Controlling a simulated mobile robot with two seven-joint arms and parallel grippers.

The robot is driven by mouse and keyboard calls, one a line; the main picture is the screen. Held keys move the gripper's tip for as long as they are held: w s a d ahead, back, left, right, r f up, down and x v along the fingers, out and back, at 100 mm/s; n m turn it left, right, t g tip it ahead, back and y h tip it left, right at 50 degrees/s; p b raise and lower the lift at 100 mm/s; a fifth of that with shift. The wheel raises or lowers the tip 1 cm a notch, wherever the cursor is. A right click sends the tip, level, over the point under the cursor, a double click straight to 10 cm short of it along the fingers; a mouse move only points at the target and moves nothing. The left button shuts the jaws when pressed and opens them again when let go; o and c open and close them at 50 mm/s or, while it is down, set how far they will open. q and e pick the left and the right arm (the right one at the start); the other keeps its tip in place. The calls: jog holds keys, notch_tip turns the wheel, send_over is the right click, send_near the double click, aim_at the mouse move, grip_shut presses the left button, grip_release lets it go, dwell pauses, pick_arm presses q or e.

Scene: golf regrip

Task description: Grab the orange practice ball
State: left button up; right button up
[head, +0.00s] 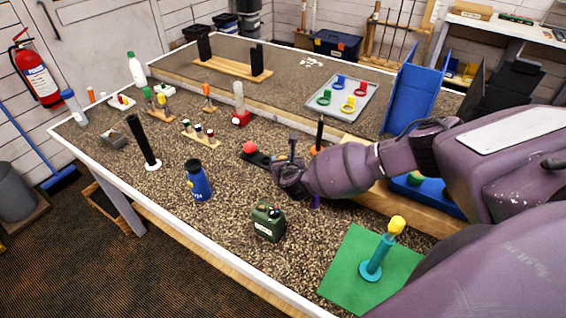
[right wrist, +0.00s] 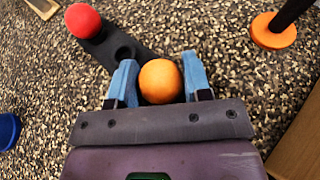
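The orange practice ball (right wrist: 160,82) sits between the two blue fingers of my right gripper (right wrist: 160,78) in the right wrist view. Both fingers appear to touch its sides, so the gripper looks shut on it. The ball is at the near end of a dark holder (right wrist: 125,48). I cannot tell whether it still rests in it. A red ball (right wrist: 83,20) sits at the holder's far end, with an empty cup between. My left gripper is not in view.
A blue bottle (head: 198,182) and a green canister (head: 268,222) stand left and in front of my right gripper. A dark upright shaft with an orange base (right wrist: 272,30) is close to its right. A green mat (head: 345,285) lies nearer me.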

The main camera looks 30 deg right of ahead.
jog(key=shift+c, duration=1.4)
jog(key=shift+r, duration=0.1)
